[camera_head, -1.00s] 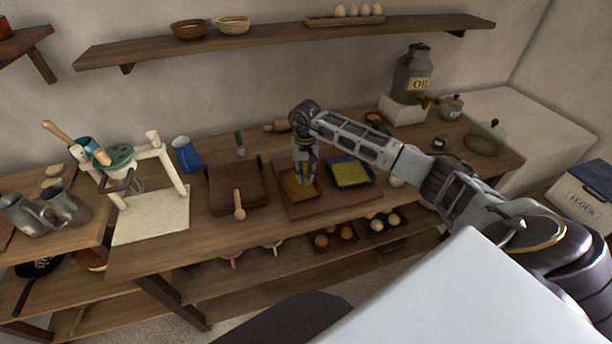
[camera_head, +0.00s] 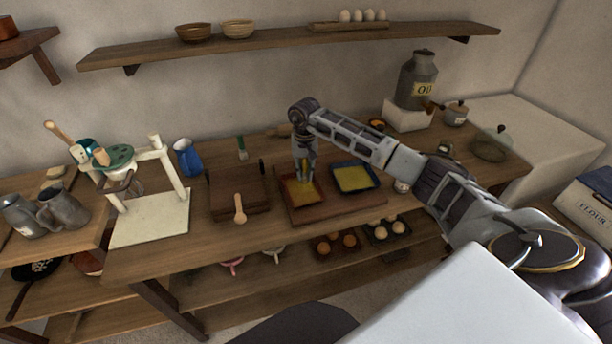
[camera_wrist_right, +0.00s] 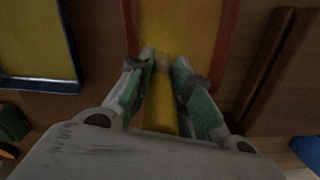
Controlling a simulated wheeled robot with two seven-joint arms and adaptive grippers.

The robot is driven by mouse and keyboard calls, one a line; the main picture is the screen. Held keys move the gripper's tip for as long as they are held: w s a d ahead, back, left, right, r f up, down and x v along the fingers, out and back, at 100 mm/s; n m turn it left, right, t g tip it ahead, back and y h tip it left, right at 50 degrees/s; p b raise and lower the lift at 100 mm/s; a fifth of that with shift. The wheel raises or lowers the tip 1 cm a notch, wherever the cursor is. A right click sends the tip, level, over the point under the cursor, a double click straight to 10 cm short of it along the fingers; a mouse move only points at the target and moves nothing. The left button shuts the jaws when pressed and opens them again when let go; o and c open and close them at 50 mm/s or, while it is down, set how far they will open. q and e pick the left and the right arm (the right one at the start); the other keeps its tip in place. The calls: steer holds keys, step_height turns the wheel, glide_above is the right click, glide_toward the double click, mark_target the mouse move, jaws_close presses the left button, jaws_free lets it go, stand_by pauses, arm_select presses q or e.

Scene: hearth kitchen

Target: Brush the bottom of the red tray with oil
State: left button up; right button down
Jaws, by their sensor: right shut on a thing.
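The red tray (camera_head: 318,202) lies on a wooden board, left of the blue tray. Its rim (camera_wrist_right: 228,48) is red and its bottom looks yellow in the right wrist view. My right gripper (camera_head: 305,178) is above the red tray, pointing down. In the right wrist view my right gripper (camera_wrist_right: 165,65) is shut on a slim yellow-handled tool, probably the brush (camera_wrist_right: 160,118). The tool's lower end is over the tray bottom; I cannot tell whether it touches. My left gripper is not in view.
The blue tray (camera_head: 353,177), also yellow inside, is close on the right. A wooden box (camera_head: 238,190) with a wooden spoon (camera_head: 239,209) is on the left. The oil can (camera_head: 417,80) stands on a white block at the back right. A green-handled tool (camera_head: 242,147) lies behind the box.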

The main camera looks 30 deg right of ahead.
steer(key=shift+w, duration=0.1)
stand_by(0.3)
stand_by(0.5)
steer(key=shift+s+a+p, duration=0.15)
steer(key=shift+s+p, duration=0.05)
steer(key=shift+s, duration=0.7)
steer(key=shift+s+a+p, duration=0.15)
steer(key=shift+s, duration=0.9)
steer(key=shift+s+a, duration=0.25)
steer(key=shift+s, duration=0.7)
steer(key=shift+s+a, duration=0.2)
steer(key=shift+s, duration=0.7)
steer(key=shift+w, duration=0.15)
